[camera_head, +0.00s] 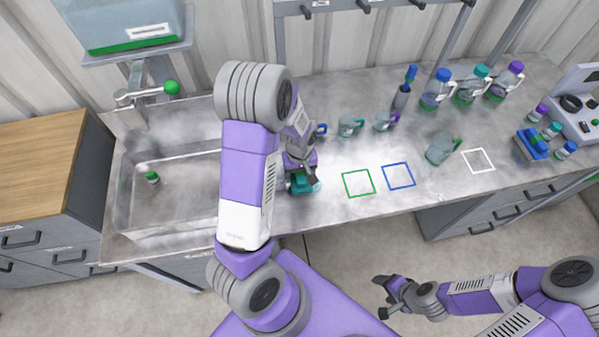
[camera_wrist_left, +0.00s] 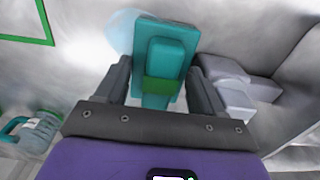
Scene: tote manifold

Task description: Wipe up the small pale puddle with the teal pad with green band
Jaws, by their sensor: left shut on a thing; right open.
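The teal pad with green band (camera_wrist_left: 165,62) is between the two fingers of my left gripper (camera_wrist_left: 160,88), which is shut on its raised handle. In the head view the pad (camera_head: 299,186) is low at the counter by the sink's right side, partly hidden by my left gripper (camera_head: 300,173). The small pale puddle (camera_wrist_left: 122,30) is a faint bluish patch at the pad's far left edge in the wrist view, partly covered by the pad. A bit of it (camera_head: 317,186) shows right of the pad in the head view. My right gripper (camera_head: 388,297) is open and empty, in front of the counter.
The sink basin (camera_head: 175,200) lies left of my left arm. Green (camera_head: 358,183), blue (camera_head: 398,176) and white (camera_head: 478,160) outlined squares mark the counter.

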